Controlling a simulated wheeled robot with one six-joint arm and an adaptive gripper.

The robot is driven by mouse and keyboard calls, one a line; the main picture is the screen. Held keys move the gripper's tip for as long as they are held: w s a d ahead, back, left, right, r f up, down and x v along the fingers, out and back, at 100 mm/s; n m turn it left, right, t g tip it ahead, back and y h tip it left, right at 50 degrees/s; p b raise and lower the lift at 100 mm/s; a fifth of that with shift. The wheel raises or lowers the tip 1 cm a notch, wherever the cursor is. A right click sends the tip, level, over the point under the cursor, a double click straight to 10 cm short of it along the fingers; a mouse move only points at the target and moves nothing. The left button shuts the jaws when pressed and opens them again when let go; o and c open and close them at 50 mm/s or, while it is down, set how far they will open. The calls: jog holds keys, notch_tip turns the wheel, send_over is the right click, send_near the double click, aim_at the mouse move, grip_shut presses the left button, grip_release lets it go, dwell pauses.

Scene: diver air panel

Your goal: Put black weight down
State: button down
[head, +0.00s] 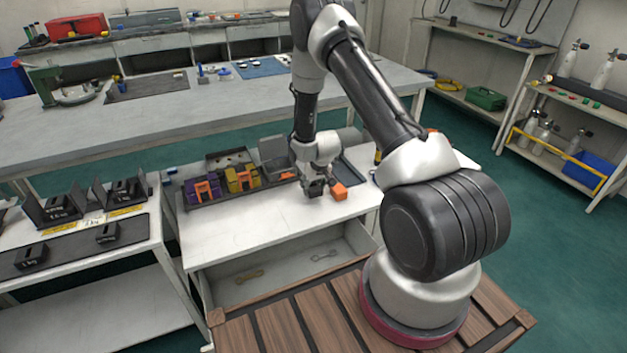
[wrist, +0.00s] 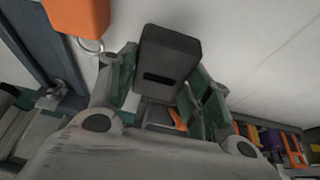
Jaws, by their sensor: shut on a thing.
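My gripper (head: 314,184) is over the white bench at the centre of the head view. It is shut on a black weight (wrist: 170,62), a dark block with a slot in its face, which shows between the two fingers in the wrist view. In the head view the weight is small and partly hidden by the gripper. I cannot tell whether its underside touches the bench top (head: 265,225). An orange block (head: 339,191) is just right of the gripper; it also shows at the top left of the wrist view (wrist: 80,14).
Several black weights (head: 122,192) stand on the left bench. An open drawer (head: 290,262) with two small tools is below the bench front. The bench top's front left is clear.

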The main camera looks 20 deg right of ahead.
aim_at(314, 188)
jog(key=shift+f, duration=1.4)
jog(key=shift+f, duration=0.15)
jog(key=c, duration=0.6)
grip_release()
jog(key=shift+c, duration=0.2)
